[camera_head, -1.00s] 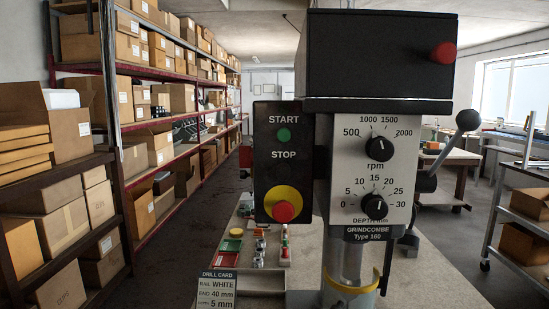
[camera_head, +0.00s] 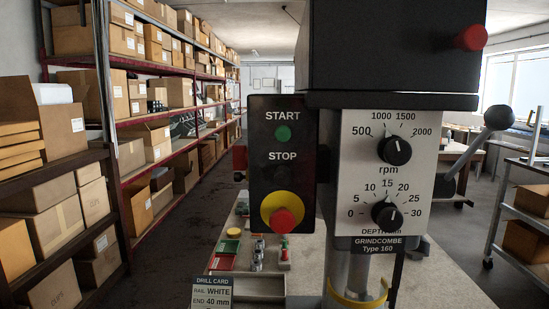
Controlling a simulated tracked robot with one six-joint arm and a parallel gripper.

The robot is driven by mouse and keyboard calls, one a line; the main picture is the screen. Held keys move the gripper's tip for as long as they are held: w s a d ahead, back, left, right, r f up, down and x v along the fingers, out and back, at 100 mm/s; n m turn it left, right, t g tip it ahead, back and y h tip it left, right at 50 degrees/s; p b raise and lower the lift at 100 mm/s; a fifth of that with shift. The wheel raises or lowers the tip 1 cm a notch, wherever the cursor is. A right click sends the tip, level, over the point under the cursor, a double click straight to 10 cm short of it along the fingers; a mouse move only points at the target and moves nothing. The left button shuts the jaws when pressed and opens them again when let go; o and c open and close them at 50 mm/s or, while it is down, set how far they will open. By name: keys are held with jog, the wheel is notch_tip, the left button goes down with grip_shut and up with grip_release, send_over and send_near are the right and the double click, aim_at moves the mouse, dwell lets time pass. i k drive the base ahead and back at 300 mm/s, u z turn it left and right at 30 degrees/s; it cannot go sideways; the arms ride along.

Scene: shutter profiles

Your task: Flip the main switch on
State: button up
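A drill press labelled Grindcombe Type 160 stands close in front of me, with a black head (camera_head: 390,45) above a grey dial panel (camera_head: 364,222). A red knob (camera_head: 471,37) sticks out at the head's upper right. A black control box (camera_head: 264,185) at the left has a green START button (camera_head: 283,134) and a red STOP button (camera_head: 283,221) on a yellow ring. No part is labelled as the main switch, and I cannot tell whether any switch is on. A small red part (camera_head: 239,158) shows behind the box's left edge. My gripper is out of view.
The rpm dial (camera_head: 394,151) and depth dial (camera_head: 387,215) sit on the panel; a ball-ended lever (camera_head: 498,117) sticks out right. A drill card (camera_head: 212,294) and small parts lie on the bench below. Shelves of boxes (camera_head: 140,180) line the left; a trolley (camera_head: 520,210) stands right.

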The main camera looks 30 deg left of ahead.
aim_at(239, 153)
jog(key=z, duration=0.3)
jog(key=k, duration=1.35)
jog(key=u, duration=1.25)
jog(key=i, duration=1)
jog(key=u, duration=0.05)
